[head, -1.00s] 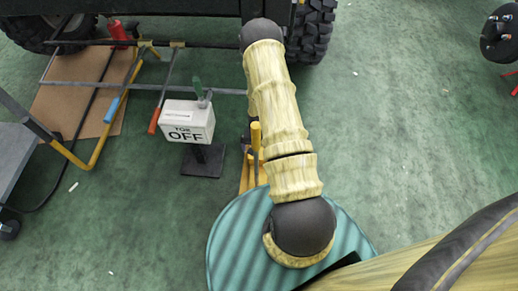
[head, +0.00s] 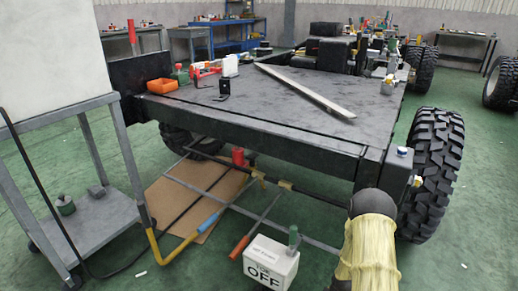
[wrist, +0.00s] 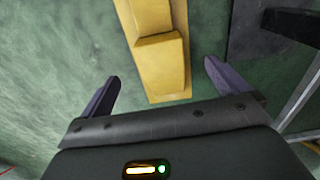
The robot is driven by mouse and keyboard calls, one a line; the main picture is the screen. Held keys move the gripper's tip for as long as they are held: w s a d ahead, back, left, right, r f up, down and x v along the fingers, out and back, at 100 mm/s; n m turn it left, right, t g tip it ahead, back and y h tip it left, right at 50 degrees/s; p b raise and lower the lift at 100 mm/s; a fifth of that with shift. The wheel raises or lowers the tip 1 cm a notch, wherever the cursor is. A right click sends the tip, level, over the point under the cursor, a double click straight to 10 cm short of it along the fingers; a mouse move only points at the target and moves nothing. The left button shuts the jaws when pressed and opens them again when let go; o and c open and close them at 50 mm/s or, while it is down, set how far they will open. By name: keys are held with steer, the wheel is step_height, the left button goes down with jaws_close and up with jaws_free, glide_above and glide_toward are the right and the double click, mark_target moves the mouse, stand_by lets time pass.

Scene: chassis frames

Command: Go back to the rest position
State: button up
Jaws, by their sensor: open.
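My gripper (wrist: 162,72) shows in the wrist view with its two dark fingers spread apart. A yellow block-like piece (wrist: 160,68) lies beyond and between the fingers, with green floor around it. No contact with the fingers is visible, and I cannot tell what the piece belongs to. In the head view only my yellowish arm shows, at the bottom right of centre. My gripper is hidden there.
A dark chassis (head: 290,100) with a flat deck stands ahead, a large tyre (head: 435,165) at its right. A white box marked OFF (head: 270,265) stands near my arm. A grey cart (head: 95,215) is at left. Green floor is open at right.

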steer(key=a+r+n+t+p, duration=0.1)
steer(key=a+r+n+p, duration=0.15)
steer(key=r, duration=1.15)
steer(key=a+r+n+p, duration=0.1)
steer(key=a+r+p, duration=0.25)
steer(key=r, duration=1.05)
steer(key=s+a+r+n+p, duration=0.1)
steer(key=s+a+r+p, duration=0.2)
steer(key=r, duration=0.4)
steer(key=s+a+r+n+t+p, duration=0.1)
steer(key=s+r+p, duration=0.1)
steer(key=s+r, duration=0.35)
steer(key=s+a+r+n+p, duration=0.1)
steer(key=s+a+r+p, duration=0.15)
steer(key=r, duration=0.65)
step_height(320, 180, up, 37)
steer(key=p, duration=3.7)
steer(key=shift+w+d+f, duration=0.15)
steer(key=shift+w, duration=0.1)
steer(key=shift+f, duration=0.1)
